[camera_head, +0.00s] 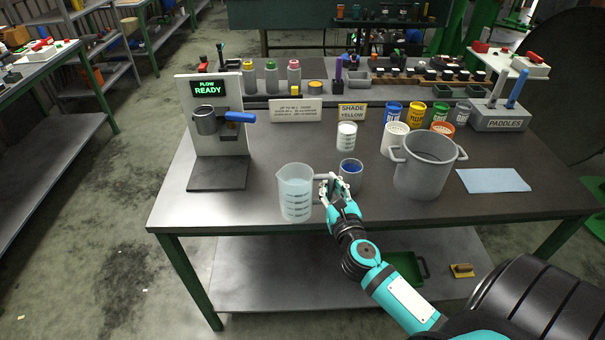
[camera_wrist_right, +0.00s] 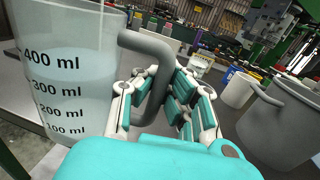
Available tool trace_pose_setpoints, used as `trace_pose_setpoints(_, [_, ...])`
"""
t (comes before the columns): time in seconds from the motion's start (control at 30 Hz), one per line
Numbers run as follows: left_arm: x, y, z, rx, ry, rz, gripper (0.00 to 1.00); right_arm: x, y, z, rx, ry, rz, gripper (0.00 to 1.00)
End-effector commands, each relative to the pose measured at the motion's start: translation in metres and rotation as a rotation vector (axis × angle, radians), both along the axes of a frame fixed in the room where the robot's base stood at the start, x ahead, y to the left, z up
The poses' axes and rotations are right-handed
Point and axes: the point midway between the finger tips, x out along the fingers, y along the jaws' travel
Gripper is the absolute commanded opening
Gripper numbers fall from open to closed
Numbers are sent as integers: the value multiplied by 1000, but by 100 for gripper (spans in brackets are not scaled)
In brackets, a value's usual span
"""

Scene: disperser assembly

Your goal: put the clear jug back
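The clear jug (camera_head: 296,187) is near the front edge of the table, upright, with graduation marks and a grey handle on its right side. In the right wrist view the jug (camera_wrist_right: 70,75) fills the left side, with marks up to 400 ml. My right gripper (camera_head: 332,186) is at the handle. The handle (camera_wrist_right: 155,75) passes between its fingers (camera_wrist_right: 163,95), which are closed in on it. The jug's base is outside the wrist view, and I cannot tell whether it touches the table. My left gripper is not in view.
A cup of blue paint (camera_head: 350,178) stands close behind my right gripper. A large grey pot (camera_head: 425,170) is to the right. A dispenser stand reading "READY" (camera_head: 215,130) with a dark base plate (camera_head: 218,174) is at the left. A blue cloth (camera_head: 493,180) lies at the right.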

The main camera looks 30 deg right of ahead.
Motion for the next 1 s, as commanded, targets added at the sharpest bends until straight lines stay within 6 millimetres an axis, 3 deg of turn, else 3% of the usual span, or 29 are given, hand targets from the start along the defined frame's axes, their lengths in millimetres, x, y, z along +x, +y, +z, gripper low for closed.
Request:
trace_pose_setpoints(0.3, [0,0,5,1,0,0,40,72,-30,-3,-3,-6,0,0])
trace_pose_setpoints(0.53, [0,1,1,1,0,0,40,116,-49,-9,-2,-6,0,0])
trace_pose_setpoints(0.77, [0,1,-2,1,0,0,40,132,-55,-13,-1,-4,2,0])
trace_pose_setpoints(1.0, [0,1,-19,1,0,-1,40,132,-55,-43,-2,-2,2,0])
